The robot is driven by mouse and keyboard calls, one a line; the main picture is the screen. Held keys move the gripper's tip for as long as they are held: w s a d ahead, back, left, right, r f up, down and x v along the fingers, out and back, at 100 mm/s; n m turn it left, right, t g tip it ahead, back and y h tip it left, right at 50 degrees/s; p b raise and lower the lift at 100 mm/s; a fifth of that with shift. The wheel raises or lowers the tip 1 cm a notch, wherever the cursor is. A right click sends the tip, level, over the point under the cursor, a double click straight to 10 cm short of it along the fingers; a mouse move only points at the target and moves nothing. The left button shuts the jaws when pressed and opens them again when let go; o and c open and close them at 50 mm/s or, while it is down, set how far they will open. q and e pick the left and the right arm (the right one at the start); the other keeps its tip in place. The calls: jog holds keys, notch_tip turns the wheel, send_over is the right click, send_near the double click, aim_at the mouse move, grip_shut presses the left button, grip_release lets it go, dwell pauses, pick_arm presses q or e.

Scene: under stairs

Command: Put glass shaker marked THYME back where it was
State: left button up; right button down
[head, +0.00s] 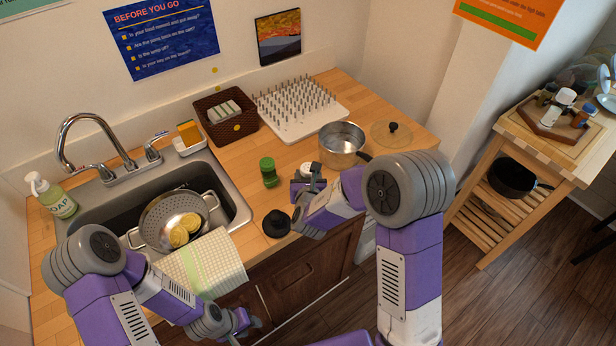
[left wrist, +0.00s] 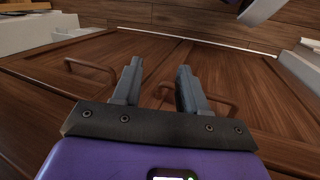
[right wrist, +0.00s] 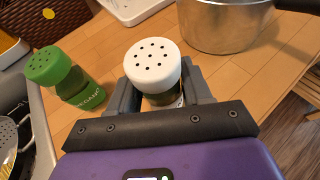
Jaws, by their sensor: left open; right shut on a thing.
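A glass shaker with a white, holed cap (right wrist: 153,68) is between the fingers of my right gripper (right wrist: 160,90), upright over or on the wooden counter; its label is hidden, so I cannot read THYME. In the head view the white cap (head: 312,168) shows above my right gripper (head: 308,182). A green-capped shaker (head: 268,172) stands just left of it; its label, partly readable in the right wrist view (right wrist: 72,83), seems to say OREGANO. My left gripper (head: 242,322) is open and empty in front of the cabinet doors; its fingers show in the left wrist view (left wrist: 160,88).
A metal pot (head: 342,146) stands right behind the held shaker. A black round-topped object (head: 276,224) is near the counter's front edge. A sink (head: 240,207) with a colander (head: 165,212) is left. A wooden cart (head: 535,142) at right bears a tray (head: 530,116) with several small containers.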

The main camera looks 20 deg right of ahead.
jog(key=shift+f, duration=0.15)
jog(key=shift+c, duration=2.4)
grip_release()
jog(key=shift+s+a+r, duration=0.15)
jog(key=shift+s+r, duration=0.15)
jog(key=shift+r, duration=0.05)
jog(key=v, duration=0.7)
jog(key=shift+s+a+r+p, duration=0.1)
jog(key=shift+s+r+p, duration=0.05)
jog(key=shift+s+p, duration=0.15)
jog(key=shift+b+v, duration=0.7)
jog(key=shift+v, duration=0.35)
jog(key=shift+b+v, duration=0.35)
jog(key=shift+v, duration=0.4)
